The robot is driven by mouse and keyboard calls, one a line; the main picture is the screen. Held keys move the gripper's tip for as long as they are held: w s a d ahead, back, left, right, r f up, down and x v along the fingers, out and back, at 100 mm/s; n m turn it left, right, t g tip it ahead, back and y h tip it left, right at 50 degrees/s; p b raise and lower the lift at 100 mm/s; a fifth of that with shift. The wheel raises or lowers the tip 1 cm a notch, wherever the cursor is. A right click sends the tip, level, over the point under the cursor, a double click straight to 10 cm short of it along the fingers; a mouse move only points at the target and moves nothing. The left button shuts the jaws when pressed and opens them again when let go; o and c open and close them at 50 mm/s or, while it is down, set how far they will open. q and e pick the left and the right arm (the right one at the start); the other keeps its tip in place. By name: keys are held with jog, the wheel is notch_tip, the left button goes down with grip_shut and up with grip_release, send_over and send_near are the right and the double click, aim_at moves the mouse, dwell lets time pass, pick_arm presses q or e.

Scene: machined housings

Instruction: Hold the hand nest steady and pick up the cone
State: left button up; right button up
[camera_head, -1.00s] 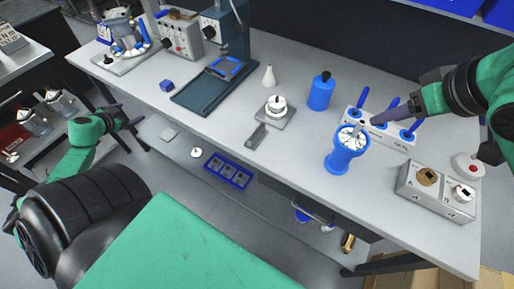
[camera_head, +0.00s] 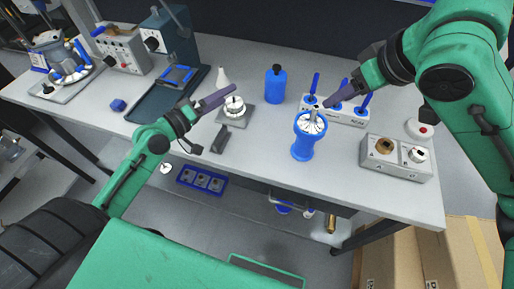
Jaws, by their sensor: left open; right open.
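The white cone (camera_head: 221,77) stands upright on the bench behind a grey square plate. That plate carries a white round stepped part (camera_head: 234,106), and I take it to be the hand nest (camera_head: 238,121). My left gripper (camera_head: 213,118) is open, at the left side of the nest, with one long finger reaching towards the gap between nest and cone. Whether it touches the nest is unclear. My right gripper (camera_head: 326,104) is open above the blue cup, with its fingers partly overlapping in the view. Nothing is held in either gripper.
The blue flared cup (camera_head: 303,145) with pale pieces inside stands near the front edge. Around it are a blue bottle (camera_head: 275,84), a rack with blue handles (camera_head: 345,117) and a grey box (camera_head: 395,158).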

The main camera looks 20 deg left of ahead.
pick_arm(q)
jog(key=s+d+r+m+g+h, duration=0.1)
jog(key=s+d+r+h, duration=0.3)
jog(key=d, duration=0.6)
jog(key=n+g+h, duration=0.2)
jog(key=n+g, duration=0.1)
jog(key=n, duration=1.6)
send_near(308, 134)
jog(key=a+f, duration=0.2)
jog(key=w+a+f, duration=0.1)
jog(key=f, duration=0.1)
jog(key=shift+a, duration=0.35)
jog(key=shift+s+f+n, duration=0.15)
jog(key=shift+f+n, duration=0.15)
jog(key=shift+n, duration=0.6)
jog(key=x, duration=1.4)
jog(key=shift+d+r, duration=0.15)
jog(key=shift+d, duration=0.2)
